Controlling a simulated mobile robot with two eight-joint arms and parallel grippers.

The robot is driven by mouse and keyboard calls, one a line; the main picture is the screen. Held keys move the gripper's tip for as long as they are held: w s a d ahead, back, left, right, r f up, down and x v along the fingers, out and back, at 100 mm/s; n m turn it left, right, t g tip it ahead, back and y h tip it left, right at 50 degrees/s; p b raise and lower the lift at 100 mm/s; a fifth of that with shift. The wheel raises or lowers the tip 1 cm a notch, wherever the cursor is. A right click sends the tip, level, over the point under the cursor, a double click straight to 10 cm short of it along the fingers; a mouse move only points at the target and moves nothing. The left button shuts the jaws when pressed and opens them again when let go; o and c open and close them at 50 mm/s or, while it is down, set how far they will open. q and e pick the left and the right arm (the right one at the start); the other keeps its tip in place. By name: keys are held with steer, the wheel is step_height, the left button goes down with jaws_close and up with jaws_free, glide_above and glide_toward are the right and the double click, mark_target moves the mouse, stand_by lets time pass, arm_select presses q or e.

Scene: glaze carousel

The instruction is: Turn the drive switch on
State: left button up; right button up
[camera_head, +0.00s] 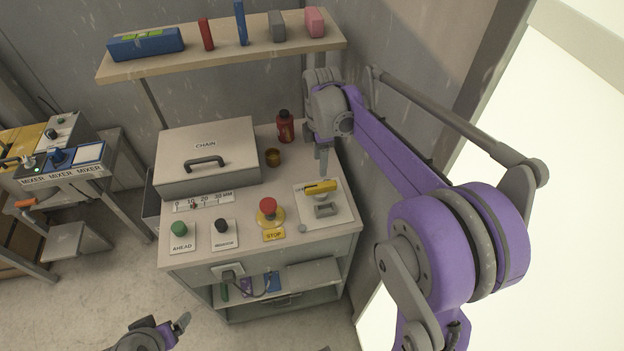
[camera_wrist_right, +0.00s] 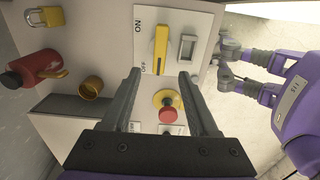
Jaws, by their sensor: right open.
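The drive switch is a yellow lever (camera_head: 320,186) on a pale plate (camera_head: 338,213) at the right of the cabinet top. In the right wrist view the lever (camera_wrist_right: 160,48) runs lengthwise along the plate (camera_wrist_right: 181,20). ON is printed by its upper end and OFF by its lower end; I cannot tell surely which one it points to. My right gripper (camera_head: 322,166) is just above and behind the lever. In its wrist view the open fingers (camera_wrist_right: 159,75) straddle the lever's lower end, with nothing held. My left gripper (camera_head: 165,332) is low at the bottom edge, partly cut off.
A red STOP button (camera_head: 268,206), a black knob (camera_head: 222,226) and a green AHEAD button (camera_head: 179,229) line the cabinet's front. Behind are a CHAIN box (camera_head: 178,174), an amber cup (camera_head: 273,157) and a red bottle (camera_head: 285,127). A shelf (camera_head: 240,58) overhangs the back.

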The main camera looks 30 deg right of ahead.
mark_target(320, 185)
step_height(320, 185, down, 10)
steer(key=shift+r, duration=0.1)
stand_by(0.4)
jaws_close()
